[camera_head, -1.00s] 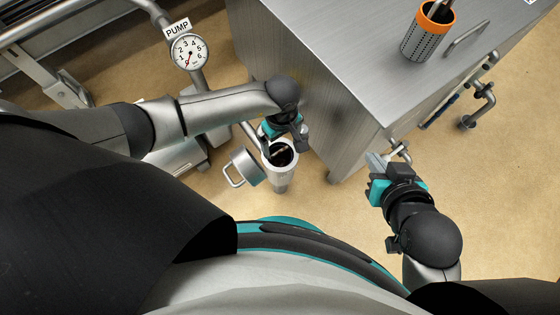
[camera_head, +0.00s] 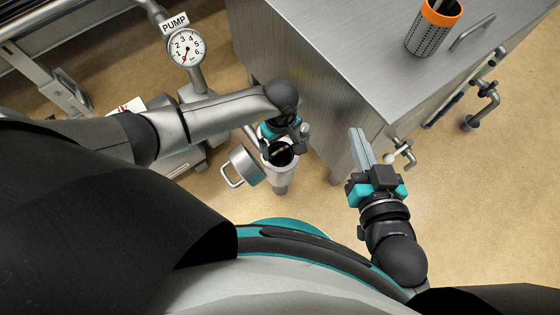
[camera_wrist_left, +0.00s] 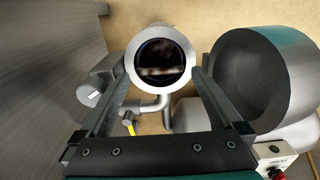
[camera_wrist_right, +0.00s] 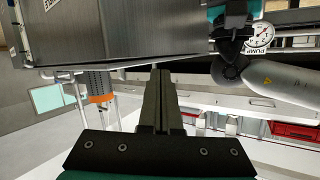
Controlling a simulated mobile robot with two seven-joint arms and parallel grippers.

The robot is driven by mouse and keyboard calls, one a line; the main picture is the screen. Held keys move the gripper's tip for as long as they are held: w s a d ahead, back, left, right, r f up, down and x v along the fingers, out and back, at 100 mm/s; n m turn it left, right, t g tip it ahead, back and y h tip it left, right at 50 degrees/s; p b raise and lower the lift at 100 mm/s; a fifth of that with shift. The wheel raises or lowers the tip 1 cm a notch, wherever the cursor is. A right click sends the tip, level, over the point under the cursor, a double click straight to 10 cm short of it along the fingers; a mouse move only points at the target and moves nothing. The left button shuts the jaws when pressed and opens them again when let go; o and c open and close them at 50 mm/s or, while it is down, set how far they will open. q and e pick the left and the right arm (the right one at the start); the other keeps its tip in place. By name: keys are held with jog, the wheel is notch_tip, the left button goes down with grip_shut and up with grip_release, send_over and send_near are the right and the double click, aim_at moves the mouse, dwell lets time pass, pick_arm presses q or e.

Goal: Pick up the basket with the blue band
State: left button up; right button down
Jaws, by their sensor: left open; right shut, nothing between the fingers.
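No blue band shows in any view. My left gripper (camera_head: 289,141) is open above an upright round steel housing (camera_head: 283,182). In the left wrist view, the housing's pale rim (camera_wrist_left: 160,31) lies between and beyond the open fingers. Its inside is dark with vague brownish shapes; I cannot tell what they are. My right gripper (camera_head: 360,148) is shut and empty, beside the cabinet's front corner, well apart from the orange-banded basket.
The steel cabinet (camera_head: 335,55) fills the top centre, its edge close to both grippers. An open round lid with a handle (camera_head: 241,167) hangs left of the housing. A PUMP gauge (camera_head: 187,48) and pipes stand at the left. Taps (camera_head: 403,150) stick out of the cabinet's side.

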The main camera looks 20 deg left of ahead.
pick_arm(q)
jog(key=shift+f+b, duration=0.4)
jog(key=shift+f, duration=0.6)
pick_arm(e)
jog(key=shift+s+a+r+t+y, duration=0.45)
jog(key=shift+a+r+t, duration=0.25)
jog(key=shift+t, duration=0.4)
jog(key=shift+d, duration=0.1)
pick_arm(q)
grip_shut()
